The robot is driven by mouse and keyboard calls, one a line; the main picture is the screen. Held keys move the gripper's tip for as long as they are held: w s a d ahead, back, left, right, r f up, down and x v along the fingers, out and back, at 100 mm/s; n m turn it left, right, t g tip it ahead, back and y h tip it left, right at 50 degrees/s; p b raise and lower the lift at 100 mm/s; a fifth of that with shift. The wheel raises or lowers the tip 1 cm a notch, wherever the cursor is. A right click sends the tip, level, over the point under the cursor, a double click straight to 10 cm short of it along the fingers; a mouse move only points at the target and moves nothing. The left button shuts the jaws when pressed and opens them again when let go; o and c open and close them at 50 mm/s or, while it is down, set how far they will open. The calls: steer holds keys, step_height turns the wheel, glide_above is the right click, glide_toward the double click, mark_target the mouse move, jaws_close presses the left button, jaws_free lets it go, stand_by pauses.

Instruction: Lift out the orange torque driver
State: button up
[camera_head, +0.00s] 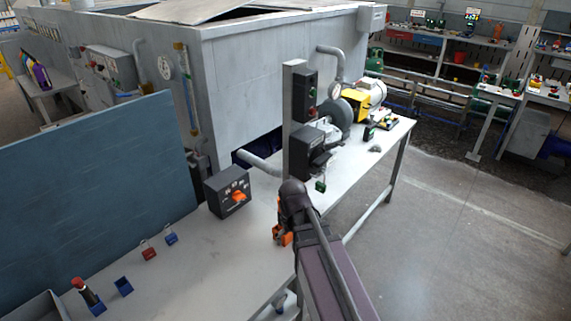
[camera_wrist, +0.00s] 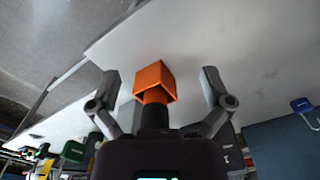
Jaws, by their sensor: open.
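The orange torque driver (camera_wrist: 154,117) shows in the wrist view as a dark handle with an orange part, pointing away from my palm into an orange block-shaped holder (camera_wrist: 156,76). My gripper (camera_wrist: 160,88) is open, with one finger on each side of the driver and holder and a visible gap on both sides. In the head view the orange holder (camera_head: 286,239) stands near the right edge of the grey bench, partly hidden by my arm. My fingers are mostly hidden there.
A dark control box with an orange knob (camera_head: 236,194) stands left of my arm. A red-topped driver (camera_head: 83,288) stands in a blue holder at lower left. Several small holders line the bench. A grey post (camera_head: 294,125) with dark boxes rises just behind my gripper.

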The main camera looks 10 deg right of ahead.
steer(key=w+r+n+p, duration=0.1)
steer(key=w+r+p, duration=0.2)
steer(key=r+p, duration=0.1)
steer(key=w+r+n+p, duration=0.1)
steer(key=w+r+p, duration=0.3)
steer(key=r+p, duration=0.1)
steer(key=w+r+p, duration=0.4)
steer(key=r+p, duration=0.1)
steer(key=r, duration=0.2)
steer(key=shift+w+n, duration=0.2)
steer(key=shift+n, duration=0.2)
steer(key=shift+f, duration=0.25)
step_height(320, 180, down, 13)
steer(key=b, duration=1.3)
steer(key=shift+f, duration=0.15)
steer(key=shift+s, duration=0.1)
steer(key=c, duration=1.1)
